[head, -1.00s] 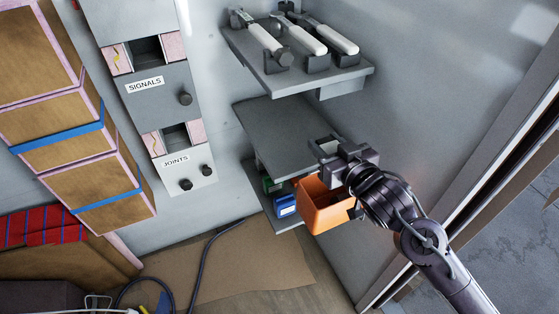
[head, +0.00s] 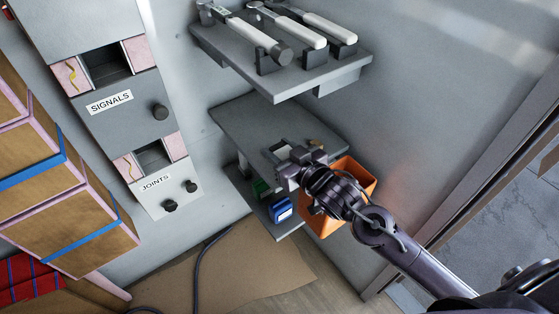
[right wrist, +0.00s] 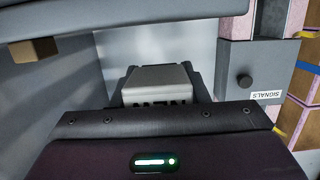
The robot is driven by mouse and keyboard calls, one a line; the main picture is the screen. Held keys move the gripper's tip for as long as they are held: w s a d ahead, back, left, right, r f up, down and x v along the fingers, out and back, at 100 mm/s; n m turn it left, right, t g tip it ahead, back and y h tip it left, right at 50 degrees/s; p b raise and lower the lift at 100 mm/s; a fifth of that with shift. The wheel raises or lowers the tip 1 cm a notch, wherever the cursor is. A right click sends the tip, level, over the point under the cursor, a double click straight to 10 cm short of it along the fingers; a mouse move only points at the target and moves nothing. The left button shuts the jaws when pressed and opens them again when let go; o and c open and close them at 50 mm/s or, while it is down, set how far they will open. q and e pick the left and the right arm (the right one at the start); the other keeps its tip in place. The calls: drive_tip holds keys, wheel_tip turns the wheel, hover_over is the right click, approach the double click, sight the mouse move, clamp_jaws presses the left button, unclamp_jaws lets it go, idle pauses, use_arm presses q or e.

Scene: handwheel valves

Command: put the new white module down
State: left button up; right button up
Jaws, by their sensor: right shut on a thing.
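In the head view the gripper (head: 288,163) is over the front part of the middle grey shelf (head: 245,120), shut on the module. Only a small pale part of the module (head: 280,147) shows there; the rest is hidden by the gripper. I cannot tell whether it touches the shelf. My left gripper is not in view.
Above is a shelf (head: 300,78) with white-handled tools. An orange bin (head: 358,172) is beside my right forearm. A blue item (head: 281,209) and a green one (head: 261,188) sit on the lower shelf. The middle shelf's left part is clear. SIGNALS and JOINTS panels are left.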

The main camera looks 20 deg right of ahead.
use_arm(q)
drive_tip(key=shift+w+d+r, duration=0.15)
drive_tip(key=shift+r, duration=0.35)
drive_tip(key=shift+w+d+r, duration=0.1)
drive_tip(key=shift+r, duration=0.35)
use_arm(e)
drive_tip(key=shift+f, duration=1.6)
drive_tip(key=shift+f, duration=0.1)
drive_tip(key=o, duration=1)
drive_tip(key=shift+f, duration=0.1)
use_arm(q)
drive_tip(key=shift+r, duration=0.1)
use_arm(e)
drive_tip(key=shift+r, duration=0.25)
use_arm(q)
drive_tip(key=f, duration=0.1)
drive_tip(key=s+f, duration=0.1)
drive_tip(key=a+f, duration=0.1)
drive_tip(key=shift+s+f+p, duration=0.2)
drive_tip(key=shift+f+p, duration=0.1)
drive_tip(key=shift+p, duration=0.05)
use_arm(e)
drive_tip(key=v, duration=1.2)
